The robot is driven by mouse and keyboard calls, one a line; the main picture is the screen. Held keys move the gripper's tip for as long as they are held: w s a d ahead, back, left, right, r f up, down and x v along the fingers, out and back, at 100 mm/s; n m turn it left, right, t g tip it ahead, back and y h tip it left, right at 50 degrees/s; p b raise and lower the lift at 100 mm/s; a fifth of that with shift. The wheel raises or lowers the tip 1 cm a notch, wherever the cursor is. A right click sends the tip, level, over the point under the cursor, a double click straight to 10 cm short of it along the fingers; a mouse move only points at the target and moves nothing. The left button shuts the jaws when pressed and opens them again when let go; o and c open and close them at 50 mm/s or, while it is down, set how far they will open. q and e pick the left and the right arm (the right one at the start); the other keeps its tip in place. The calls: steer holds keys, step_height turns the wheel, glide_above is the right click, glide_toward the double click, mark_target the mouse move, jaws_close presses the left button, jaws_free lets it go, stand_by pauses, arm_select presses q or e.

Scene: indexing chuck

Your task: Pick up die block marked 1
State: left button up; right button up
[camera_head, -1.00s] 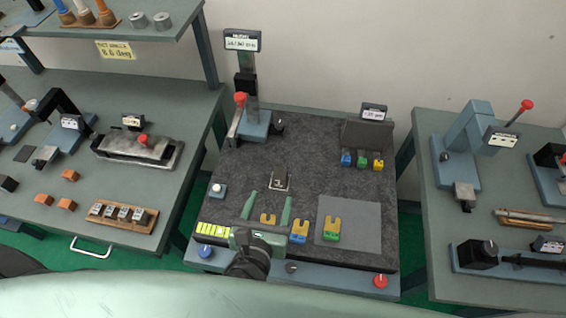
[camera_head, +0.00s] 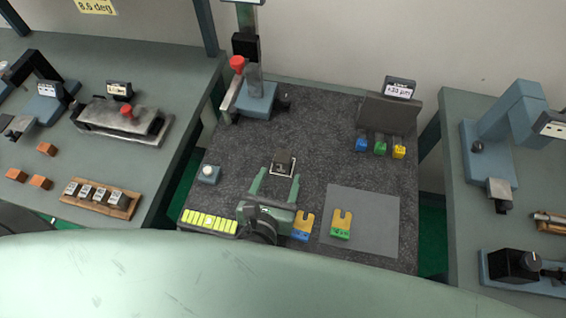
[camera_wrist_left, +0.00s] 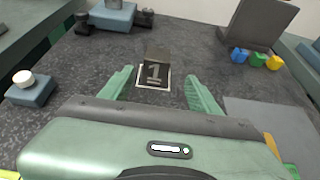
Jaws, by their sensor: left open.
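The die block marked 1 (camera_head: 283,163) is a small dark block standing on a white-outlined square on the dark speckled table top. In the left wrist view the die block (camera_wrist_left: 156,68) shows a pale "1" on its near face. My left gripper (camera_head: 278,184) is open, with its two green fingers pointing at the block. In the left wrist view the fingertips of my left gripper (camera_wrist_left: 160,78) are on either side of the block's line, a little short of it. Nothing is between the fingers. My right gripper is not in view.
A grey mat (camera_head: 375,222) lies to the right, with a yellow-green forked piece (camera_head: 341,224) on it. A blue-yellow forked piece (camera_head: 303,226) is beside my gripper. A white-knobbed button box (camera_head: 209,174) is at left. A red-topped fixture (camera_head: 256,95) stands behind.

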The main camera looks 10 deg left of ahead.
mark_target(281, 165)
arm_select(q)
steer(key=shift+w+f, duration=0.1)
steer(key=shift+w, duration=0.4)
steer(key=x, duration=0.1)
steer(key=p+x, duration=0.1)
steer(key=x, duration=0.3)
steer(key=shift+w+a+p, duration=0.35)
steer(key=shift+p, duration=0.05)
steer(key=shift+w+f, duration=0.15)
steer(key=shift+w, duration=0.3)
steer(key=shift+s, duration=0.1)
jaws_close()
stand_by(0.3)
